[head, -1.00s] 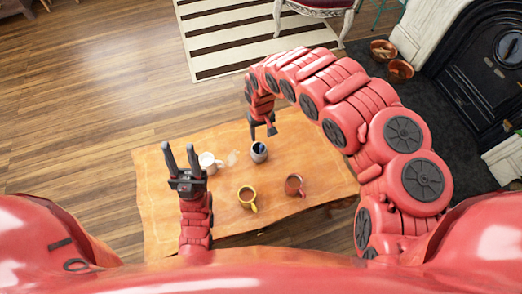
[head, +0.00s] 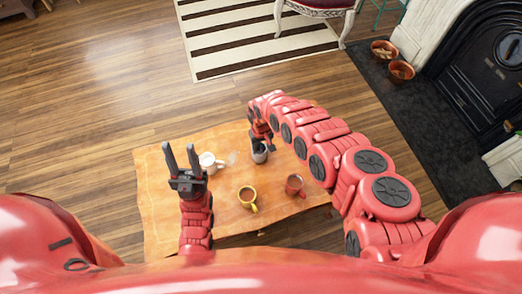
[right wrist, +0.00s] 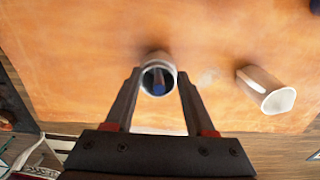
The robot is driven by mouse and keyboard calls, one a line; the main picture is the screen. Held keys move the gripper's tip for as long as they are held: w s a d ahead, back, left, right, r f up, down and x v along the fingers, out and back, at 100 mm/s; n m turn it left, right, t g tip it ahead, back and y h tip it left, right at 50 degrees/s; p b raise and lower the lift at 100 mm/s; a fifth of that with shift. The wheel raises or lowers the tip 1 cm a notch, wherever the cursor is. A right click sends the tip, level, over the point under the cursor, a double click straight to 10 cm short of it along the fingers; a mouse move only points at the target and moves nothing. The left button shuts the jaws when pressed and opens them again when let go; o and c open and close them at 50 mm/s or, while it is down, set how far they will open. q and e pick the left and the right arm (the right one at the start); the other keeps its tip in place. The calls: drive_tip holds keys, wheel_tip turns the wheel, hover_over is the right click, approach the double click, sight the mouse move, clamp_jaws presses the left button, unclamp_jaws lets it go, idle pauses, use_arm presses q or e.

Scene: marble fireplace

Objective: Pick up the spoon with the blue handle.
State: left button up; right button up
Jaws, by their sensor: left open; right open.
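A grey mug (head: 260,157) stands near the middle of the wooden table (head: 160,215). In the right wrist view, the grey mug (right wrist: 160,62) shows its open rim, and a blue piece (right wrist: 158,89), likely the spoon's handle, is visible inside it. The rest of the spoon is hidden. My right gripper (head: 262,136) is at the mug in the head view, partly covering it. In the right wrist view my right gripper (right wrist: 159,76) is open, with the mug showing between its fingertips; whether they touch it I cannot tell. My left gripper (head: 181,158) is open and empty, pointing up.
A white mug (head: 208,160) stands left of the grey one and also shows in the right wrist view (right wrist: 264,88). A yellow mug (head: 247,196) and a red mug (head: 295,184) stand nearer to me. A dark blue thing (right wrist: 315,6) shows at the wrist view's corner.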

drive_tip(key=shift+d+f, duration=0.1)
drive_tip(key=shift+f, duration=0.25)
clamp_jaws()
drive_tip(key=shift+r, duration=0.1)
idle(0.3)
